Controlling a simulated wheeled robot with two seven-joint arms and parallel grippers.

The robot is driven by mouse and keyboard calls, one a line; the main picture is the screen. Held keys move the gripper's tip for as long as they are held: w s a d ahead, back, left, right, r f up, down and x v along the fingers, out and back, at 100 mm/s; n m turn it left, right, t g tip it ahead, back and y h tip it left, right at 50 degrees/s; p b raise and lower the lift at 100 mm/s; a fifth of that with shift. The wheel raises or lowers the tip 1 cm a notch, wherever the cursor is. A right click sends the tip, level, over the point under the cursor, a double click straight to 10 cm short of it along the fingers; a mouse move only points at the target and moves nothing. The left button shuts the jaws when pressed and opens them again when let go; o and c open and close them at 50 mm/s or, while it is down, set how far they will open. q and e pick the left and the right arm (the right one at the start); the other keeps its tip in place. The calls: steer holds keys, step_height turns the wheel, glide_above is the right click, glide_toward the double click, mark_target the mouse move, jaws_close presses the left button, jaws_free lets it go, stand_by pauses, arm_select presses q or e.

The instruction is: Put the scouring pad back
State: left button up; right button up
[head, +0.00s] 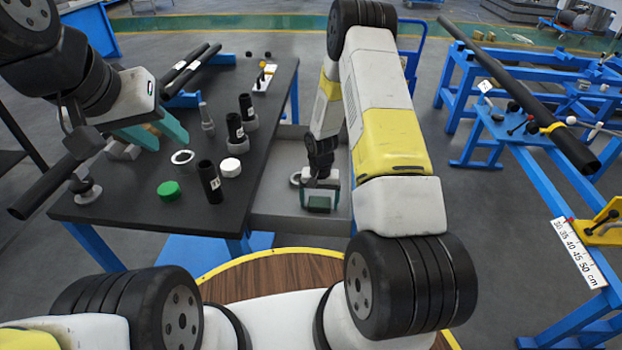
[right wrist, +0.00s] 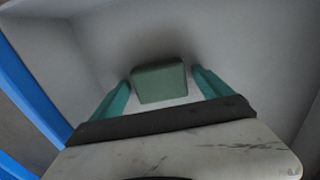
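The scouring pad (right wrist: 160,82) is a dull green block low in the grey open tray (head: 275,215), seen best in the right wrist view. My right gripper (head: 320,203) reaches down into this tray. In the right wrist view its two teal fingers (right wrist: 161,76) stand on either side of the pad, with what look like narrow gaps, so it appears open around the pad. In the head view the pad is mostly hidden by the gripper. My left gripper (head: 170,146) is open and empty above the left part of the dark table (head: 120,222).
The table holds a green round lid (head: 168,190), a white cap (head: 230,167), a ring (head: 182,157) and several black tubes, one standing (head: 209,182) near the tray. The tray's walls surround the right gripper. Blue frames (head: 505,130) stand at the right.

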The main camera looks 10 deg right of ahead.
step_height(320, 180, up, 12)
step_height(320, 180, up, 10)
steer(key=t, duration=0.1)
glide_above(319, 201)
steer(key=s, duration=0.1)
steer(key=s+r+n+t, duration=0.15)
steer(key=s+r, duration=0.45)
steer(key=r, duration=0.6)
steer(key=s+a+r+n+t+y, duration=0.1)
steer(key=s+r+t, duration=0.1)
steer(key=s+r, duration=0.4)
steer(key=s+a+r+n+t+y, duration=0.1)
steer(key=s+r, duration=0.5)
steer(key=s, duration=0.5)
steer(key=shift+s+t, duration=0.25)
steer(key=shift+t, duration=0.1)
